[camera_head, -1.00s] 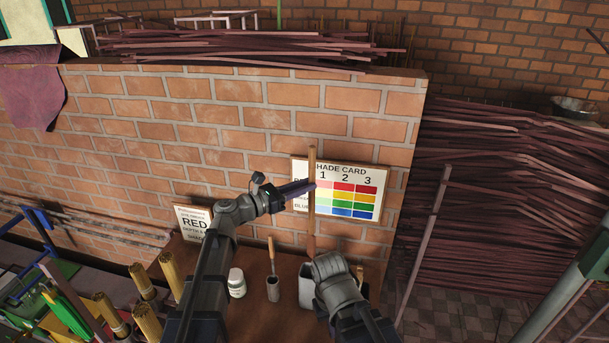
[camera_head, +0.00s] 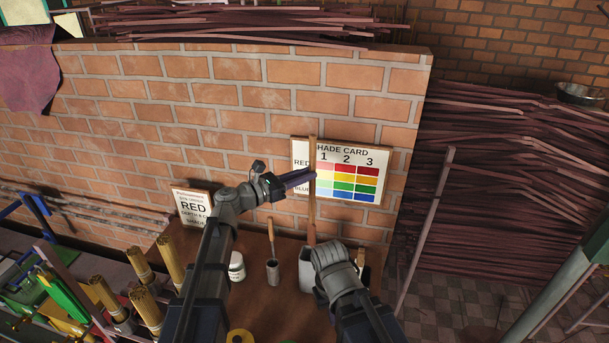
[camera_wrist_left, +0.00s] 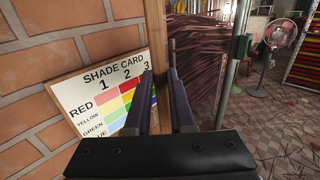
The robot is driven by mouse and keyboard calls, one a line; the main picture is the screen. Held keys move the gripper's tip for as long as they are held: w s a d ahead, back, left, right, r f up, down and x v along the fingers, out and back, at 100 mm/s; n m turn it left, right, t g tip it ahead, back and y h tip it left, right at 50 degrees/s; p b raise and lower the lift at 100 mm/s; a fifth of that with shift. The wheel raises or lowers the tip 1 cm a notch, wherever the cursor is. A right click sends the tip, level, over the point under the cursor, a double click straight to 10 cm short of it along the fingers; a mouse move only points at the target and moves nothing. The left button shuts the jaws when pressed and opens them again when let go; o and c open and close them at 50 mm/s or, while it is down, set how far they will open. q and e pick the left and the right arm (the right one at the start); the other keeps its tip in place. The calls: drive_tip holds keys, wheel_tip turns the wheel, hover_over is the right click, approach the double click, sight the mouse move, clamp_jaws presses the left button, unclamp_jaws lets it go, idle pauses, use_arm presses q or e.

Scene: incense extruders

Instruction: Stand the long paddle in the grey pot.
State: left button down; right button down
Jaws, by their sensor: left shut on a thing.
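My left gripper (camera_head: 308,177) is shut on the long paddle (camera_head: 313,155), a thin upright wooden shaft. In the left wrist view the shaft (camera_wrist_left: 156,40) stands between the two fingertips. The grey pot (camera_head: 306,272) stands on the brown table below it. The paddle's lower part meets the pot's rim in the head view; I cannot tell how deep it reaches inside. My right arm's wrist covers the pot's right side, and the right gripper's fingers are hidden.
A small grey cup (camera_head: 272,273) with a short paddle (camera_head: 271,236) and a white jar (camera_head: 237,267) stand left of the pot. The shade card (camera_head: 352,205) is behind the paddle against the brick wall. A RED sign (camera_head: 192,207) and incense bundles (camera_head: 171,262) are farther left.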

sight(310, 212)
use_arm(q)
drive_tip(key=shift+f+b, duration=7.05)
drive_tip(key=shift+f, duration=0.3)
drive_tip(key=c, duration=0.7)
unclamp_jaws()
drive_tip(key=shift+v, duration=3.9)
